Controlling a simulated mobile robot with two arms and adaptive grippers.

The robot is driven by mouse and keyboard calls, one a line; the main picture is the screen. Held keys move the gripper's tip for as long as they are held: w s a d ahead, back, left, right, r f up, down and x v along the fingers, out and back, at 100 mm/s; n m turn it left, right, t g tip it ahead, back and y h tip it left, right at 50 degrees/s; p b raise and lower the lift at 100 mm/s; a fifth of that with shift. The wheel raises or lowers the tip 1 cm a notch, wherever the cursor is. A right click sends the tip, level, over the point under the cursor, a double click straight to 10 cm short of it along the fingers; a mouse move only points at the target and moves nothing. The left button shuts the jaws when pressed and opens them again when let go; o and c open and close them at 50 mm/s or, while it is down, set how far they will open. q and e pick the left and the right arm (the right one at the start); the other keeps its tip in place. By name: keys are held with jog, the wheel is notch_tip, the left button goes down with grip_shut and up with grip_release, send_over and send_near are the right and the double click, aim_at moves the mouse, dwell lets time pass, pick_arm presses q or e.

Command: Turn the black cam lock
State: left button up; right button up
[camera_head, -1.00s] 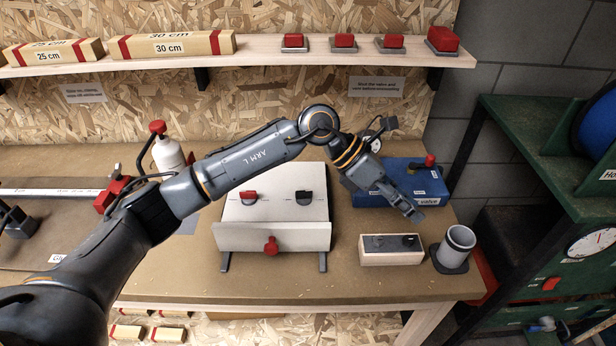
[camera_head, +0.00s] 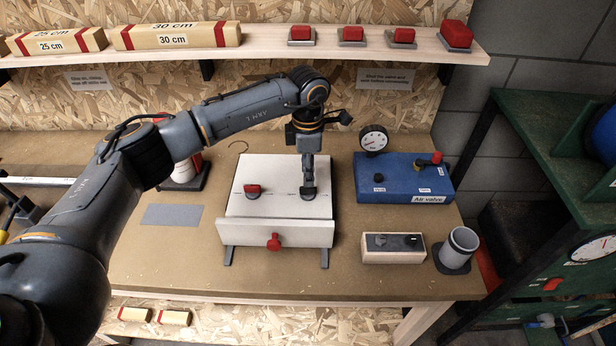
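The black cam lock (camera_head: 308,194) sits on the right side of the white sloped panel (camera_head: 280,208), partly hidden by my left gripper. A red cam lock (camera_head: 253,190) sits on the panel's left side. My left gripper (camera_head: 308,182) points down with its fingertips at the black cam lock. From this view I cannot tell whether the fingers touch it or are closed on it. A red knob (camera_head: 274,242) is on the panel's front face. My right gripper is not in view.
A blue air valve box (camera_head: 400,190) with a gauge (camera_head: 373,140) stands right of the panel. A small wooden block with dark knobs (camera_head: 393,255) and a grey cup (camera_head: 457,249) are in front of it. A shelf (camera_head: 270,50) runs above the bench.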

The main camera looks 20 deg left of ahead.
aim_at(308, 191)
pick_arm(q)
jog(key=shift+f+p, duration=0.45)
jog(key=shift+f, duration=1.8)
jog(key=shift+d, duration=0.1)
jog(key=shift+c, duration=0.2)
grip_shut()
